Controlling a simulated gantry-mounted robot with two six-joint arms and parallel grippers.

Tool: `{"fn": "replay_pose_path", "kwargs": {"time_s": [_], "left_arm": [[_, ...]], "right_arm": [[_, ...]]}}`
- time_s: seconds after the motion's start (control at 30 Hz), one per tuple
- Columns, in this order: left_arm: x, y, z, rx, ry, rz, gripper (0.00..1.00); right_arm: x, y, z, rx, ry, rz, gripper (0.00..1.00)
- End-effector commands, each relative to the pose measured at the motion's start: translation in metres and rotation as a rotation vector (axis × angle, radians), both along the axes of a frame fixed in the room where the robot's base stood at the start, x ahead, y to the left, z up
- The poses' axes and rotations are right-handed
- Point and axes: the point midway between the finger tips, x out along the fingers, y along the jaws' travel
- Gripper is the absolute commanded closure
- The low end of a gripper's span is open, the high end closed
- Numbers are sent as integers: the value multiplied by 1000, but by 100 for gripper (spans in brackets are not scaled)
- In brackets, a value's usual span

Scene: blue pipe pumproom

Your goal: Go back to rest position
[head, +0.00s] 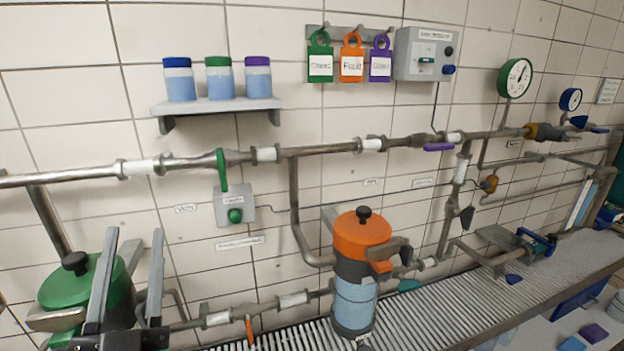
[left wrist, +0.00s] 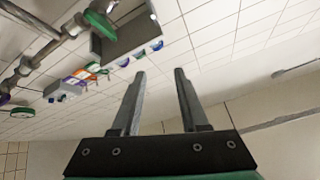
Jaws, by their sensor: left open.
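My left gripper (head: 130,245) is at the lower left of the head view, pointing up with its two grey fingers apart and nothing between them. It stands in front of a green-lidded vessel (head: 72,285), part of which it hides. In the left wrist view the gripper (left wrist: 157,75) is also open and empty, with the wall and ceiling beyond it. My right gripper is not in view.
A pipe (head: 330,150) runs along the tiled wall. A shelf (head: 215,105) holds three jars. An orange-lidded canister (head: 362,240) stands on the slatted bench (head: 430,310). Tags (head: 351,65) hang beside a grey control box (head: 425,53).

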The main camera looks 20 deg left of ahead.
Motion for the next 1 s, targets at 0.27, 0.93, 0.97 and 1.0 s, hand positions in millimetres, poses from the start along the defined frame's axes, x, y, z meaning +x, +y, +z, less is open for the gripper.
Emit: {"fn": "replay_pose_path", "kwargs": {"time_s": [0.27, 0.93, 0.97, 1.0], "left_arm": [[-29, -65, 152, -167, -334, -578, 56], [-22, -109, 397, -267, -276, -898, 56], [-22, -109, 411, -267, -276, -898, 56], [-22, -109, 431, -267, -276, -898, 56]], "right_arm": [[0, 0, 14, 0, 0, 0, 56], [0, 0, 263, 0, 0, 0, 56], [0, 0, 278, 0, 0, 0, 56], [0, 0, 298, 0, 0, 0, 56]]}}
